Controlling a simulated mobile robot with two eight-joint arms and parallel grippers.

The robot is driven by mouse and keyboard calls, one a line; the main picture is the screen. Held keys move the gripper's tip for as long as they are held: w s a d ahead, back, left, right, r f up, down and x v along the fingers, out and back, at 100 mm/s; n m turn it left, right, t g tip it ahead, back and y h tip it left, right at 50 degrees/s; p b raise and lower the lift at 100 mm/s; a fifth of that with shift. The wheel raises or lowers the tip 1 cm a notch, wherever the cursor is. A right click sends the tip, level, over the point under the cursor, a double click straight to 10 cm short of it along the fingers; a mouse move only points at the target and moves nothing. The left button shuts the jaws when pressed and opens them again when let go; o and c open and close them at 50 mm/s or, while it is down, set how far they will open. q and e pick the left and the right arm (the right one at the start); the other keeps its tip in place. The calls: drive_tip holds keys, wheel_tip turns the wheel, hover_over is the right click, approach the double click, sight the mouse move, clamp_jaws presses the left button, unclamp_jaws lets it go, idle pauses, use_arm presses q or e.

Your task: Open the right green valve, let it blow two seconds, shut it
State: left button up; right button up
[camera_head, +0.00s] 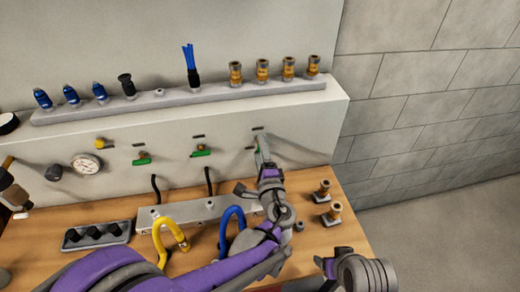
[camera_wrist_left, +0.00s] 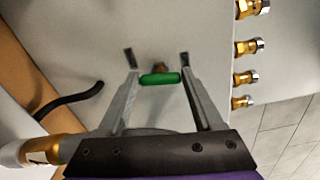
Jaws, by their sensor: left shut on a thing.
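The right green valve has a green handle that shows between my left fingers in the left wrist view (camera_wrist_left: 160,79). A bit of its brass stem shows behind it. My left gripper (camera_head: 262,150) is at the panel, shut on this handle, with one finger at each end (camera_wrist_left: 157,75). The handle appears to stand roughly upright, while the middle green handle (camera_head: 202,153) and left green handle (camera_head: 141,161) lie nearly level. The gripper hides much of the right valve in the head view. Part of my right arm shows at lower right; its fingertips cannot be made out.
A gauge (camera_head: 87,164) is at left. Yellow (camera_head: 170,238) and blue (camera_head: 232,217) hoses loop over the table. Two brass fittings (camera_head: 324,190) stand at right.

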use_arm(q)
drive_tip(key=shift+n, duration=0.6)
use_arm(e)
drive_tip(key=shift+r, duration=0.15)
use_arm(q)
drive_tip(key=o, duration=1.4)
drive_tip(key=shift+c, duration=0.2)
drive_tip(key=shift+f, duration=0.1)
